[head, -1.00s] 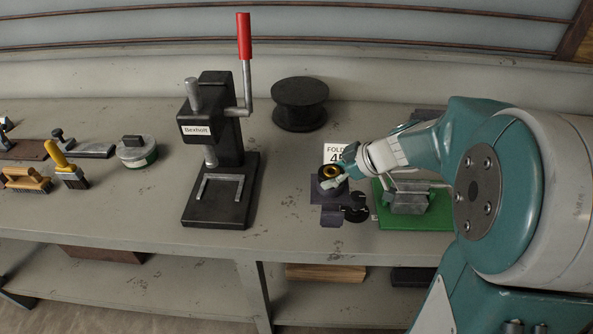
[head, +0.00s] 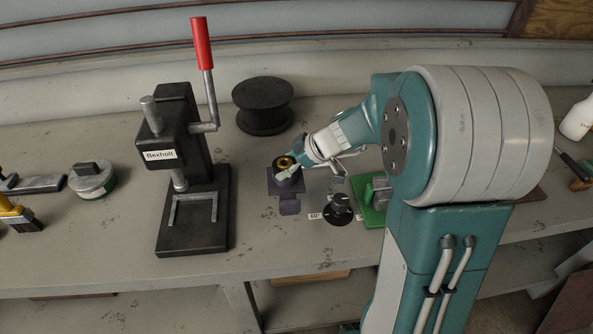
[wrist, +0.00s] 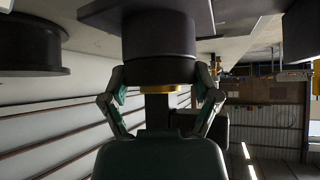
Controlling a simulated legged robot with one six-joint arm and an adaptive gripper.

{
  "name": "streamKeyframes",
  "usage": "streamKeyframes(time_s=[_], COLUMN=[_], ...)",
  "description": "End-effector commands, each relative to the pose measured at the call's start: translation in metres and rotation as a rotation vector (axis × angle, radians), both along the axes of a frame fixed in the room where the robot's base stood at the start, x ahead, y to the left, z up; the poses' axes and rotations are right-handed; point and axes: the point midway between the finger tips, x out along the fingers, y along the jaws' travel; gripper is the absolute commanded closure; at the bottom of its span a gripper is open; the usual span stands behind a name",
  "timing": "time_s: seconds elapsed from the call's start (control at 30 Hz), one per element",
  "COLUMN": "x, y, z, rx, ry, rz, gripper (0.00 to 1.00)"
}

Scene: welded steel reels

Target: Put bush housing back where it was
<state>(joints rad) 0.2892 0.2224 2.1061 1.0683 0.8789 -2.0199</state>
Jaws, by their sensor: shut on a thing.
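The bush housing is a dark grey cylinder with a brass ring in its top. In the head view its brass ring (head: 285,162) shows at the tip of my gripper (head: 291,172), and part of its body is hidden. In the wrist view the housing (wrist: 158,52) fills the middle, its brass ring (wrist: 158,88) facing me, with a finger of my gripper (wrist: 160,84) on each side of it.
A black press (head: 192,240) with a red-handled lever stands left. A black reel (head: 263,108) lies behind the housing. A black dial (head: 341,208) with a "60°" label and a green base (head: 370,216) are close on the right. Bench is clear between press and plate.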

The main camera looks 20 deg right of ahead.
Motion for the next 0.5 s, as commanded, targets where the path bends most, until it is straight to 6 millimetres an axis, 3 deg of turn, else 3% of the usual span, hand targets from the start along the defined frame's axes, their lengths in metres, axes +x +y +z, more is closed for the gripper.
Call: streamKeyframes(time_s=[0.3, 0.5], x=[0.037, 0.049], y=[0.004, 0.007], z=[-0.039, -0.053], rx=[0.004, 0.002], ry=[-0.002, -0.004], rz=[-0.001, -0.001], gripper=[0.82, 0.82])
